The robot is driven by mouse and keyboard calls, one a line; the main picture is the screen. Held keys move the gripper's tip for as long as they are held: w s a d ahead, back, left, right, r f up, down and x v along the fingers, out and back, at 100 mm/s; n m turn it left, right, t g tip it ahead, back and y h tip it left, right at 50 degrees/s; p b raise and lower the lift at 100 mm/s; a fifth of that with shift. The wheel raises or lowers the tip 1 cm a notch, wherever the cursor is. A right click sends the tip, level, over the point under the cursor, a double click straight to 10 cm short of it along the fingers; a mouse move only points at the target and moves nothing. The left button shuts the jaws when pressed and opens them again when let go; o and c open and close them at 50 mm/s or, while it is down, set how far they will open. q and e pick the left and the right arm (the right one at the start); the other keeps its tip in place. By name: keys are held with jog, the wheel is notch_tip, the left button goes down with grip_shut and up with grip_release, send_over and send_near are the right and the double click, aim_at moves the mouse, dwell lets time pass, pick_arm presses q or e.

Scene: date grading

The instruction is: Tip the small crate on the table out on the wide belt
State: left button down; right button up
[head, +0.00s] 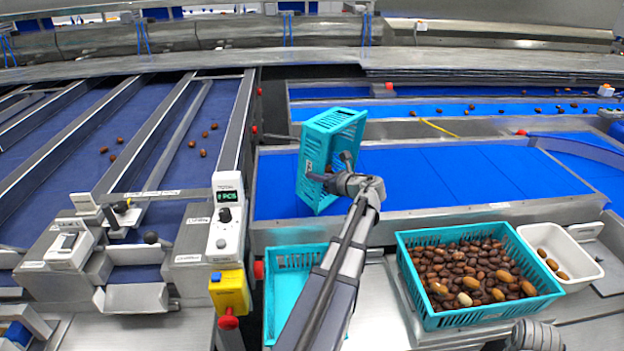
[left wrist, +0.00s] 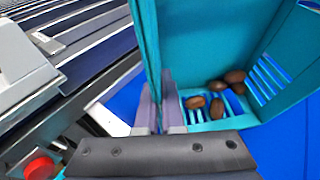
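The small teal crate (head: 312,165) is off the table, tipped steeply on its side above the near left end of the wide blue belt (head: 440,175). My left gripper (head: 345,178) is shut on one wall of the crate. In the left wrist view the fingers (left wrist: 160,118) pinch the teal wall (left wrist: 146,40). Several brown dates (left wrist: 217,108) lie inside against a slotted side of this crate (left wrist: 210,45). No dates show on the near part of the belt. My right gripper is not in view; a grey ribbed part of mine shows at the bottom right.
A teal crate (head: 408,255) full of dates stands on the table at right, beside a white tub (head: 598,268) with a few dates. An empty-looking teal crate (head: 290,257) is partly behind my left arm. A counter post (head: 227,225) and a yellow switch box (head: 230,290) stand left.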

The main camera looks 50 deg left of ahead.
pick_arm(q)
jog(key=d+f+y+b, duration=0.1)
jog(key=d+y+b, duration=0.5)
jog(key=b, duration=0.8)
jog(key=shift+w+d+f+m+y, duration=0.4)
jog(key=shift+w+d, duration=0.05)
jog(key=shift+d, duration=1)
dwell(0.4)
dwell(0.9)
notch_tip(320, 180, up, 5)
jog(key=p, duration=0.4)
jog(key=shift+p, duration=0.3)
jog(key=shift+r, duration=0.1)
